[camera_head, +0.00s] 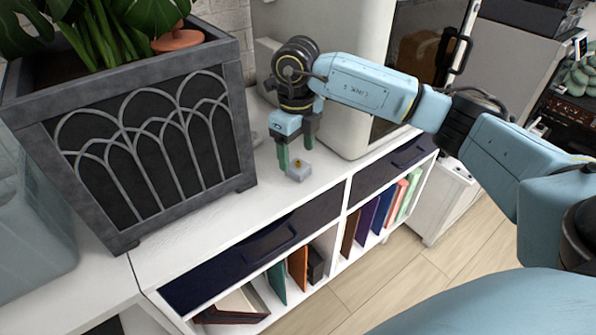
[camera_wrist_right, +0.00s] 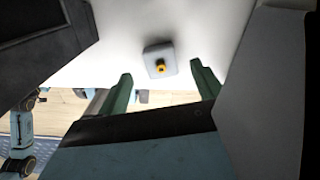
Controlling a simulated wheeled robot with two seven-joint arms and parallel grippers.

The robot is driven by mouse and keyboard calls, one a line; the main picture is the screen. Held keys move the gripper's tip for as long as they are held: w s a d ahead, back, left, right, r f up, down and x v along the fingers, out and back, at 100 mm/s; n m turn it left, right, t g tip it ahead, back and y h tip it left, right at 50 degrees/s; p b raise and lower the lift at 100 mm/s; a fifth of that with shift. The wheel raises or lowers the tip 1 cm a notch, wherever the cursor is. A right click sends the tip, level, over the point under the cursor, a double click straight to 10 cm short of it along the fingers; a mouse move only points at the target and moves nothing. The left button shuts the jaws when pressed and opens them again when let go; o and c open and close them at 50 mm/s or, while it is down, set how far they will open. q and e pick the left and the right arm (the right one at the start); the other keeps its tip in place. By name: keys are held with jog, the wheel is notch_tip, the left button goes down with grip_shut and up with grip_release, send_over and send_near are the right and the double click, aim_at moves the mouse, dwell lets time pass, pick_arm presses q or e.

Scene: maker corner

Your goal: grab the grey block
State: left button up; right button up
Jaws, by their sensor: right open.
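The grey block (camera_head: 298,172) is a small light-grey piece with a yellow-orange knob on top. It sits on the white shelf top (camera_head: 215,221) near its front edge. In the right wrist view the block (camera_wrist_right: 153,52) lies beyond the fingertips, roughly between their lines. My right gripper (camera_head: 296,153) points down just above and beside the block, with its green fingers apart. In the right wrist view the right gripper (camera_wrist_right: 161,73) is open with nothing between its fingers. I cannot tell whether a finger touches the block. My left gripper is not in view.
A dark grey planter (camera_head: 240,120) with a large plant stands left of the block. A white cabinet-like machine (camera_head: 345,130) stands close on the right, behind the gripper. Books and drawers (camera_head: 260,255) fill the shelf below. Shelf top in front of the planter is clear.

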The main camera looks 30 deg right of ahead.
aim_at(297, 161)
jog(key=shift+f+b, duration=0.4)
jog(key=shift+f, duration=1.45)
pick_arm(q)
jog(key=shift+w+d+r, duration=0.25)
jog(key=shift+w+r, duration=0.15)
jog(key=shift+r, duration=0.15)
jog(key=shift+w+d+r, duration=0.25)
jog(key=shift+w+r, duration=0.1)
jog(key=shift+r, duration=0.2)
pick_arm(e)
jog(key=c, duration=1.1)
